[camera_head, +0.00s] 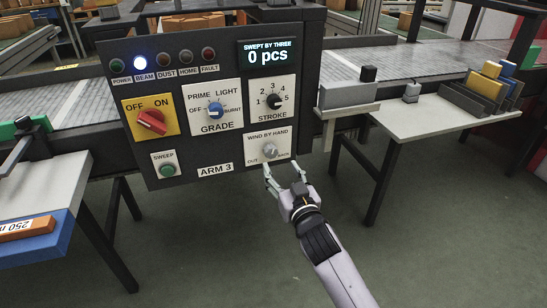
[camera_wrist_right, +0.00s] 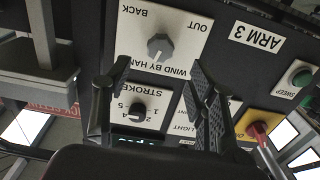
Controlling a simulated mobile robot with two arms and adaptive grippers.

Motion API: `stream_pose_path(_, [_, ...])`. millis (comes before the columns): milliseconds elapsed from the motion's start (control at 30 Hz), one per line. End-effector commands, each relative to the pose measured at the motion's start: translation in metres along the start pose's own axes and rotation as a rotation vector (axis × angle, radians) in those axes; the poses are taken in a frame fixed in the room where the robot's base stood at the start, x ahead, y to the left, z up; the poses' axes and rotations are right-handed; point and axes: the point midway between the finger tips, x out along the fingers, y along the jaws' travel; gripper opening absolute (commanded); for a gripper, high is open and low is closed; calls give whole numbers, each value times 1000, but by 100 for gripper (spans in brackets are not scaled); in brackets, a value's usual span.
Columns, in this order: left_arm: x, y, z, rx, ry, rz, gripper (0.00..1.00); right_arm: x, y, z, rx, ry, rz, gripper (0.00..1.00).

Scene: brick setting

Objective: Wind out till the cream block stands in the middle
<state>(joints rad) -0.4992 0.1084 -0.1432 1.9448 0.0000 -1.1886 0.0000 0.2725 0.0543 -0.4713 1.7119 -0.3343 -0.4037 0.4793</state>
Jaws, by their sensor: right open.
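The dark control panel (camera_head: 221,128) faces me. Its white "WIND BY HAND" plate, marked OUT and BACK, carries a grey knob (camera_head: 270,149); the knob also shows in the wrist view (camera_wrist_right: 160,47). My right gripper (camera_head: 284,168) is open just below the knob, its fingers apart and empty. In the wrist view the gripper (camera_wrist_right: 158,70) has a finger on each side, with the knob beyond the gap. My left gripper does not show.
The display (camera_head: 267,54) reads 0 pcs; the BEAM lamp glows. A white table (camera_head: 437,125) stands right. Floor below is clear.

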Motion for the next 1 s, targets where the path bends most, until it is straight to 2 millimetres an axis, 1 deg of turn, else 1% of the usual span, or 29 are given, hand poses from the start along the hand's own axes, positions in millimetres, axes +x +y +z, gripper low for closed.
stream_pose_path(33, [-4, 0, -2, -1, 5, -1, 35, 13, 0, 0, -1, 3, 0, 52])
stream_pose_path(200, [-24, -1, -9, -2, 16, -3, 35, 46, 0, 1, -1, 1, 0, 52])
stream_pose_path(300, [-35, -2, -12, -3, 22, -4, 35, 61, 0, 1, -2, 1, 0, 52])
stream_pose_path(400, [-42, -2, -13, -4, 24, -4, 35, 70, 0, 1, 0, 0, 0, 52])
stream_pose_path(567, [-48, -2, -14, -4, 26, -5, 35, 77, 0, 1, 0, -1, 0, 52])
stream_pose_path(800, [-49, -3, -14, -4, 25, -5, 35, 77, 0, 0, 0, -1, 0, 52])
stream_pose_path(1000, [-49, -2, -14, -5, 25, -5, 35, 77, 0, 1, 0, -1, 0, 40])
